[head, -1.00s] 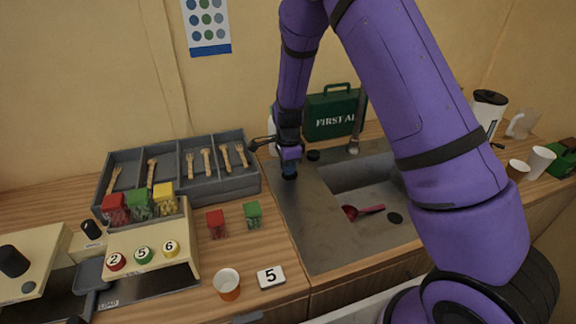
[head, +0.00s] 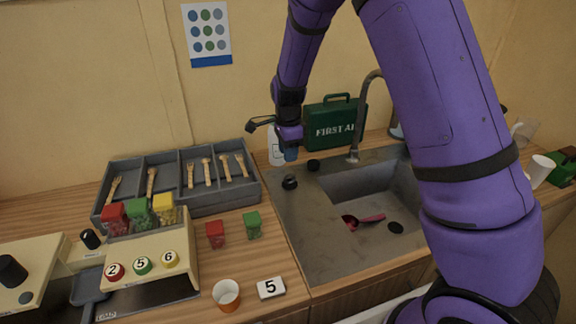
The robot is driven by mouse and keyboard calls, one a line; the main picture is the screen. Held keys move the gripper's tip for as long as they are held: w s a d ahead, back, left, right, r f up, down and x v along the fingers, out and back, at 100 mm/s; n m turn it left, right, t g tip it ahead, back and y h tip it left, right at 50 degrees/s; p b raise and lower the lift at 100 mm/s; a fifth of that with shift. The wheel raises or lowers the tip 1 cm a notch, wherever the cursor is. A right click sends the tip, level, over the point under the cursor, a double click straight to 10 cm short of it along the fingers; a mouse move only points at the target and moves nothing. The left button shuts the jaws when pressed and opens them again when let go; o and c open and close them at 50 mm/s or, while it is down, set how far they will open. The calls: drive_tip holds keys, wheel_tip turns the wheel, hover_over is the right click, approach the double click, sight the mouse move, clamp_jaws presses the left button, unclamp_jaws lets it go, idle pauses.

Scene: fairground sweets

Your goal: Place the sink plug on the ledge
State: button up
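A small dark round piece with a raised top, which looks like the sink plug (head: 289,182), rests on the grey metal ledge (head: 300,215) left of the sink basin. My gripper (head: 291,154) is above and behind it in the picture, apart from it, in front of the first-aid case. A second dark round piece (head: 313,165) sits on the metal near the tap. A flat black disc (head: 395,227) lies in the basin (head: 350,185); it may be the drain.
A red scoop (head: 363,220) lies in the basin. The tap (head: 354,150) and green first-aid case (head: 335,122) stand behind. A white bottle (head: 275,150) is close to my gripper. A grey cutlery tray (head: 228,193) borders the ledge on the left. The ledge's front is clear.

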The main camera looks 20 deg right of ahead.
drive_tip(key=s+d+r+n+t+y, duration=0.1)
drive_tip(key=s+d+r+n, duration=0.3)
drive_tip(key=s+r, duration=0.55)
drive_tip(key=s+d+r+n+t, duration=0.1)
drive_tip(key=s+r+n, duration=0.45)
drive_tip(key=r, duration=0.75)
drive_tip(key=s+d+r+n+t, duration=0.1)
drive_tip(key=s+n, duration=0.3)
drive_tip(key=s, duration=0.5)
drive_tip(key=s+d+r+n+t+h, duration=0.1)
drive_tip(key=s+r+n+t, duration=0.1)
drive_tip(key=s, duration=0.8)
drive_tip(key=shift+d+r+n, duration=0.25)
drive_tip(key=shift+r+n, duration=0.2)
drive_tip(key=shift+n, duration=0.8)
